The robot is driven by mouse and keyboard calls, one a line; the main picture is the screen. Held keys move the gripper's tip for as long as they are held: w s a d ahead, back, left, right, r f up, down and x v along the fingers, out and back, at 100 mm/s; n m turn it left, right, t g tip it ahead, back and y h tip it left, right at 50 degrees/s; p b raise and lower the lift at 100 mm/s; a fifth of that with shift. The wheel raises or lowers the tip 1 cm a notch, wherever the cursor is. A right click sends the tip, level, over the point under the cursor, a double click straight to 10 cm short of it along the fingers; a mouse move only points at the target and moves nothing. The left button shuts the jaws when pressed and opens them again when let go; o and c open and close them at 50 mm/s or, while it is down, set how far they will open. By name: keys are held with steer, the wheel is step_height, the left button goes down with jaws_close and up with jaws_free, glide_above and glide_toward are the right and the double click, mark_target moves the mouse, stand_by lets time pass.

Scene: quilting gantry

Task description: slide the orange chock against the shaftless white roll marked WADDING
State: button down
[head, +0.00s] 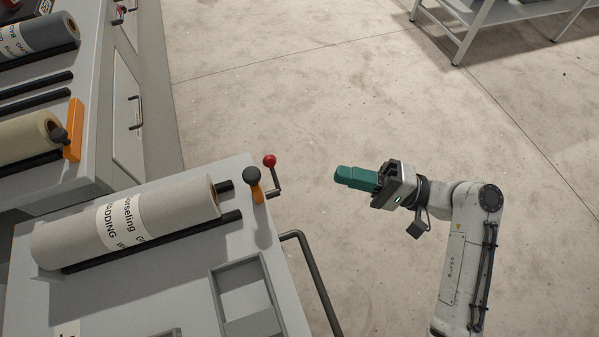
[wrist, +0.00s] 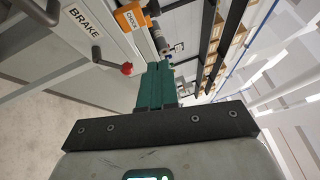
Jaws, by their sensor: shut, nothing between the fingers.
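The white roll marked WADDING (head: 172,212) lies across dark rails on the near grey bench in the head view, its hollow end facing right. The orange chock (head: 257,194) with a black knob stands on the bench past that end, with a gap between them. In the wrist view, an orange part marked CHOCK (wrist: 129,18) shows at the top, above the fingers. My gripper (head: 345,177) has teal fingers, shut and empty. It hangs over open floor to the right of the chock and the bench edge, clear of both. The fingers also show in the wrist view (wrist: 155,82).
A red-knobbed lever (head: 270,162) rises beside the chock at the bench's right end. A dark handrail (head: 314,270) curves along that side. Another bench at left holds a beige roll (head: 25,138) against another orange chock (head: 75,130). Floor between gripper and far table (head: 520,10) is clear.

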mark_target(254, 185)
steer(key=a+r+p, duration=0.2)
steer(key=a+p, duration=0.1)
steer(key=a, duration=0.9)
steer(key=shift+w+a+r, duration=0.15)
steer(key=shift+a, duration=0.25)
steer(key=shift+a, duration=0.1)
steer(key=shift+s+a, duration=0.25)
steer(key=shift+a, duration=0.65)
steer(key=shift+s+a, duration=0.3)
steer(key=shift+a, duration=0.55)
steer(key=shift+s+a, duration=0.25)
steer(key=shift+a, duration=0.65)
steer(key=shift+w, duration=0.1)
